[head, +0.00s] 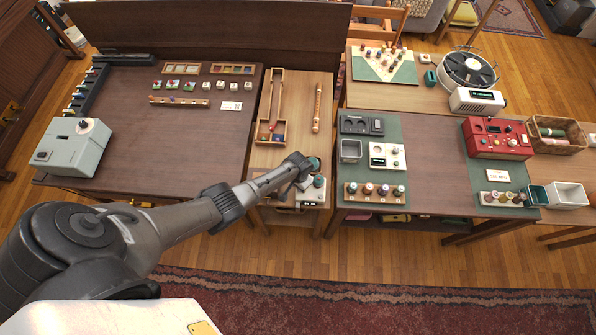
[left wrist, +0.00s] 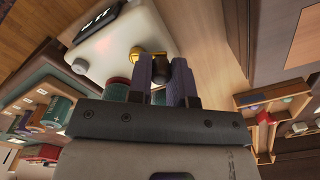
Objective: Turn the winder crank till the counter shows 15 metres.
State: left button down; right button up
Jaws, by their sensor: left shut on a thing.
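The winder (head: 313,188) is a small white box on the front of the narrow wooden table, partly covered by my left gripper (head: 301,168). Its dark counter display (head: 308,205) faces front; it also shows in the left wrist view (left wrist: 98,20), with light digits that I cannot read surely. In the left wrist view, the winder's white body (left wrist: 128,42) fills the upper left. A brass crank arm (left wrist: 148,56) reaches to a dark crank knob (left wrist: 159,70) between the fingers. My left gripper (left wrist: 162,78) is shut on that knob. My right gripper is not in view.
Green spools (left wrist: 117,86) are close beside the fingers. A wooden tray (head: 274,130) and a flute-like stick (head: 317,108) lie behind on the same table. A grey machine (head: 70,148) stands on the left table; a red machine (head: 497,138) stands on the right one.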

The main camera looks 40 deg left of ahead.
pick_arm(q)
jog(key=shift+w+m, duration=0.25)
jog(key=shift+m, duration=1.05)
jog(key=shift+m, duration=0.3)
jog(key=c, duration=1)
grip_release()
jog(key=shift+c, duration=0.2)
jog(key=shift+r, duration=0.1)
